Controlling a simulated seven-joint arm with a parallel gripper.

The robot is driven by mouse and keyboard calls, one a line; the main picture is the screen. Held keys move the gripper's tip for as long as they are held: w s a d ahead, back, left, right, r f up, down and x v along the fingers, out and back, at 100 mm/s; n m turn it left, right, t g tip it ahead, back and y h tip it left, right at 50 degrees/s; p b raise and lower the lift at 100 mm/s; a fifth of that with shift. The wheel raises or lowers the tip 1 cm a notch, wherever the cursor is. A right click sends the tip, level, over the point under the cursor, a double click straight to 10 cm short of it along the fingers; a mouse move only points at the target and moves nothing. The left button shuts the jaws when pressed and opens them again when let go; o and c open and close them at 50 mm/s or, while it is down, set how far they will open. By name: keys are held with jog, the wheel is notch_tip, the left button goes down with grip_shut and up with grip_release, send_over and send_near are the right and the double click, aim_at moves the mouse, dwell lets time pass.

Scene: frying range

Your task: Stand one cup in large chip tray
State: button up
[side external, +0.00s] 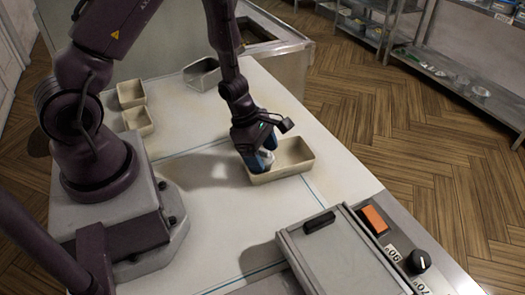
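The large chip tray (285,174) is a beige, open rectangular tray on the white worktop, right of the middle of the side external view. My gripper (261,158) points down at the left end of this tray and overlaps its rim in the picture. A small blue and pale shape shows at the gripper's tips; I cannot tell whether it is a cup or the fingers themselves. The gripper hides part of the tray's inside, and the finger gap is too small to read. No other cup is clearly visible.
Two small beige trays (131,93) stand at the back left, and a grey metal container (201,74) stands behind. A flat lidded appliance (345,255) with an orange switch (374,219) and a black knob (418,261) is at the front right. The worktop between is clear.

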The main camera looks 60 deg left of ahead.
jog(key=v, duration=1.2)
jog(key=s+d+r+m+t+y, duration=0.1)
jog(key=s+d+r+m, duration=0.1)
jog(key=r+m, duration=0.4)
jog(key=s+d+r+m+t+y, duration=0.1)
jog(key=s+d+r+m, duration=0.1)
jog(key=s+r+m, duration=0.2)
jog(key=s+d+r+m+y, duration=0.1)
jog(key=s+d+r+m, duration=0.1)
jog(key=r+m, duration=0.8)
jog(key=s+m, duration=0.1)
jog(key=m, duration=0.4)
jog(key=shift+s+d+m+t, duration=0.25)
jog(key=shift+d+m+t, duration=0.1)
jog(key=shift+m+t, duration=0.05)
